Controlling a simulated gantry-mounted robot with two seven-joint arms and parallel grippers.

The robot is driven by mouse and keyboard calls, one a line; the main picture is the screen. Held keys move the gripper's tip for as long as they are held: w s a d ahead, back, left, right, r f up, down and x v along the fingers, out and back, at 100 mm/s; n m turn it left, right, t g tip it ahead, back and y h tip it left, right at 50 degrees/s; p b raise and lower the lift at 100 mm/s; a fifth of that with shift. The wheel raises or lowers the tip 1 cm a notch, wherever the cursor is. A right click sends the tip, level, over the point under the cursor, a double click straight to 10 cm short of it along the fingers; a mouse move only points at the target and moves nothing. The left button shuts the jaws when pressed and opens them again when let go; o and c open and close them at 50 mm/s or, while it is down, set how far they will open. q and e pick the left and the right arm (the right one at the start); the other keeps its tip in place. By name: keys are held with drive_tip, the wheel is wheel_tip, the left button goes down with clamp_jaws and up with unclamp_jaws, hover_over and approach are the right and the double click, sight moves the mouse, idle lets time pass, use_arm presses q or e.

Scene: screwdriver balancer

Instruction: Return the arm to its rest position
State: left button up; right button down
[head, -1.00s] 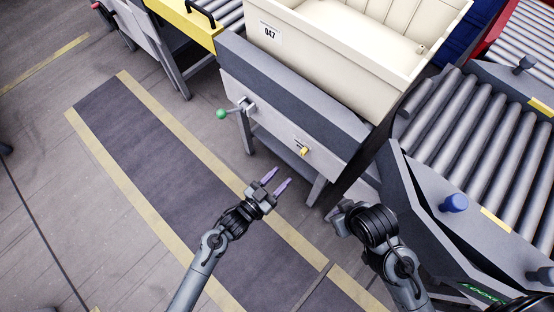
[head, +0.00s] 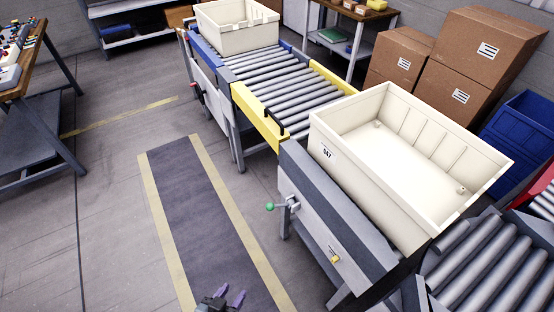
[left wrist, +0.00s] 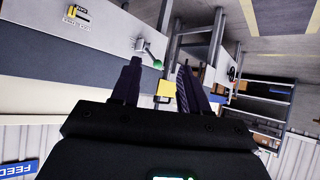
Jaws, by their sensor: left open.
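My left gripper (head: 228,300) shows at the bottom edge of the head view, with its purple fingertips apart and nothing between them. It is over the dark floor mat, to the left of the conveyor station and apart from it. In the left wrist view the two dark fingers (left wrist: 155,92) are spread and empty. Beyond them are the green-knobbed lever (left wrist: 157,63) and a small yellow switch (left wrist: 77,12) on the station's side panel. My right gripper is outside the head view.
A cream bin (head: 345,160) marked 047 sits on the station. The green-knobbed lever (head: 270,206) juts out from its side. A yellow gate (head: 258,118) and rollers lie behind. Cardboard boxes (head: 455,85) stand at the back right. The dark mat (head: 195,220) is clear along the aisle.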

use_arm(q)
drive_tip(key=s+a+r+n+g+y+p, duration=0.2)
drive_tip(key=s+a+r+g+y, duration=0.3)
drive_tip(key=s+a, duration=0.45)
wheel_tip(320, 180, up, 37)
drive_tip(key=g+h+p, duration=0.1)
drive_tip(key=p, duration=3.5)
drive_tip(key=shift+w+r, duration=0.15)
drive_tip(key=shift+w, duration=0.05)
wheel_tip(320, 180, down, 68)
drive_tip(key=b, duration=6.7)
drive_tip(key=shift+b, duration=0.4)
drive_tip(key=shift+r, duration=0.1)
